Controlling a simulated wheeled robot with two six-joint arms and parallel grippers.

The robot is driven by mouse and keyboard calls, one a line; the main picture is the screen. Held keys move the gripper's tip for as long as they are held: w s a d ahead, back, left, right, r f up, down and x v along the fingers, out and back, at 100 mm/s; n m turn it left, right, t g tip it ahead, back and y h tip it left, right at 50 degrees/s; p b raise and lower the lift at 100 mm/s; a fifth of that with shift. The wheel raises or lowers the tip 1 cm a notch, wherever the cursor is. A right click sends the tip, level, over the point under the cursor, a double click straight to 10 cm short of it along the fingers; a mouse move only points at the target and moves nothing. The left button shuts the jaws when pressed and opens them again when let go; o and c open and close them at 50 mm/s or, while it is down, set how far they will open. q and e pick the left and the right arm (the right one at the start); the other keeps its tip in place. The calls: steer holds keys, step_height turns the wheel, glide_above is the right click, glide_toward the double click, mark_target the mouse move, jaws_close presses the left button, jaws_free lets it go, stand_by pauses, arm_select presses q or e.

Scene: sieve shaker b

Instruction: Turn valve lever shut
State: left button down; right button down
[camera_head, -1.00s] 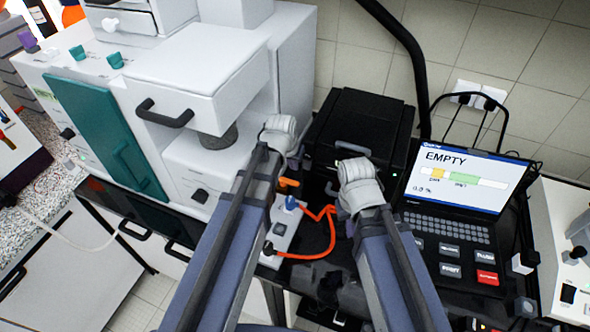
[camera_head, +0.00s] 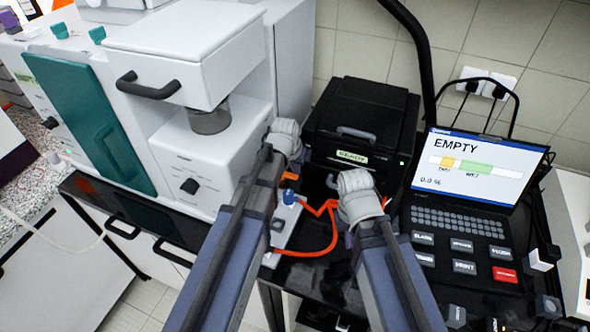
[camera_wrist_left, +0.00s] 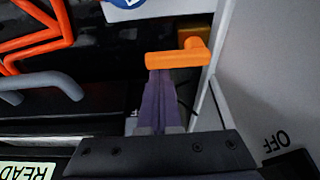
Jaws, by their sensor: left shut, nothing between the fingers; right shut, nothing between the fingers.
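The orange valve lever (camera_wrist_left: 180,58) lies crosswise in the left wrist view, with its pivot end at the right. A small part of the orange lever (camera_head: 290,177) shows in the head view beside my left arm. My left gripper (camera_wrist_left: 165,76) is shut and empty, its purple fingertips right at the lever's near side. I cannot tell whether they touch it. In the head view my left fingers are hidden behind the arm. My right gripper (camera_head: 348,238) is mostly hidden behind its wrist, to the right of the orange tubing (camera_head: 322,250).
A white machine (camera_head: 205,150) with a teal door stands left of the lever. A black box (camera_head: 362,125) labelled READY stands behind my wrists. A laptop (camera_head: 480,185) showing EMPTY and 0.0 % is at the right.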

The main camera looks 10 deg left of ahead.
mark_target(291, 176)
arm_select(q)
steer(key=shift+s+m, duration=0.4)
steer(key=shift+m, duration=0.4)
steer(key=shift+s+m+h, duration=0.35)
steer(key=shift+m+h, duration=0.15)
steer(key=shift+m, duration=0.3)
steer(key=shift+s+a, duration=0.2)
steer(key=shift+s, duration=0.35)
steer(key=shift+s+a, duration=0.2)
steer(key=shift+s, duration=0.3)
steer(key=shift+s+a, duration=0.55)
steer(key=shift+a, duration=0.05)
steer(key=shift+s+a, duration=0.1)
steer(key=shift+a, duration=0.1)
steer(key=shift+s, duration=0.15)
steer(key=shift+s+d, duration=0.15)
steer(key=shift+s, duration=0.5)
steer(key=shift+r, duration=0.2)
arm_select(e)
steer(key=shift+r, duration=0.2)
